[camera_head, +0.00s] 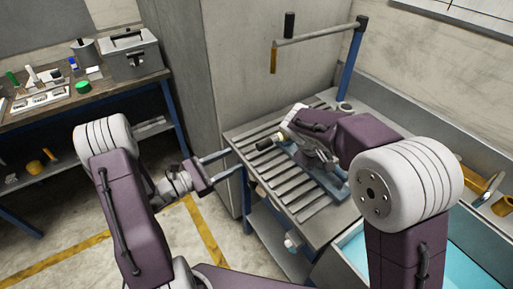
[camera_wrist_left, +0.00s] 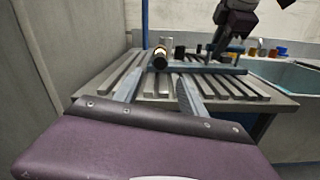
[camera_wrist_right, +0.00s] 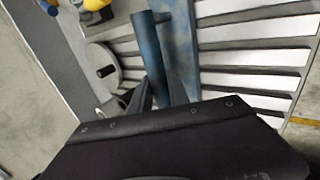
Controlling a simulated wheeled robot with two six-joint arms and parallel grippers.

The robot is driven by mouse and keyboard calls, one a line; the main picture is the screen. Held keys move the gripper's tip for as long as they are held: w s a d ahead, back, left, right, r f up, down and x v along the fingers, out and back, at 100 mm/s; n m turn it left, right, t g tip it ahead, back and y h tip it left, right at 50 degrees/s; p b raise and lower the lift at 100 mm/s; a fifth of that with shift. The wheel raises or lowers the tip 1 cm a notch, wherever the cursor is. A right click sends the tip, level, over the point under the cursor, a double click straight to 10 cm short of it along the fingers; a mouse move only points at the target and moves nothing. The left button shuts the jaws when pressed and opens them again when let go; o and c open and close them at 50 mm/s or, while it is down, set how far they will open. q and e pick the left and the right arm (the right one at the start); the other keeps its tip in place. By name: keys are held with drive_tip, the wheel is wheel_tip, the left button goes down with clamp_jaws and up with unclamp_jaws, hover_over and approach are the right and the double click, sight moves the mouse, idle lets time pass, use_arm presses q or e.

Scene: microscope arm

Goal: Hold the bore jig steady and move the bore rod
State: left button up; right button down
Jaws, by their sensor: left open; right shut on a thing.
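The bore jig (camera_wrist_right: 181,40) is a blue-grey piece with a flat plate and a dark blue round bar, lying on the slatted bench top. My right gripper (camera_wrist_right: 157,98) is shut on its dark blue part, from above. In the head view my right gripper (camera_head: 306,152) hides much of the jig. What looks like the bore rod's end (camera_wrist_left: 160,57) is black with a yellow band, near the jig; it also shows in the head view (camera_head: 265,144). My left gripper (camera_head: 236,162) is open and empty, left of the bench edge, its fingers pointing towards the rod, apart from it.
The slatted bench (camera_head: 262,186) has bare slats in front of the jig. A post with a crossbar (camera_head: 318,35) stands at its back. A basin with a turquoise inside (camera_head: 455,255) is at the right. A workbench (camera_head: 62,105) with a grey toolbox (camera_head: 133,58) stands at the left.

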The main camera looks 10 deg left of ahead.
sight(259, 146)
use_arm(q)
drive_tip(key=x, duration=1.1)
drive_tip(key=shift+w+d+f, duration=0.1)
drive_tip(key=shift+w+d, duration=0.05)
clamp_jaws()
idle(0.8)
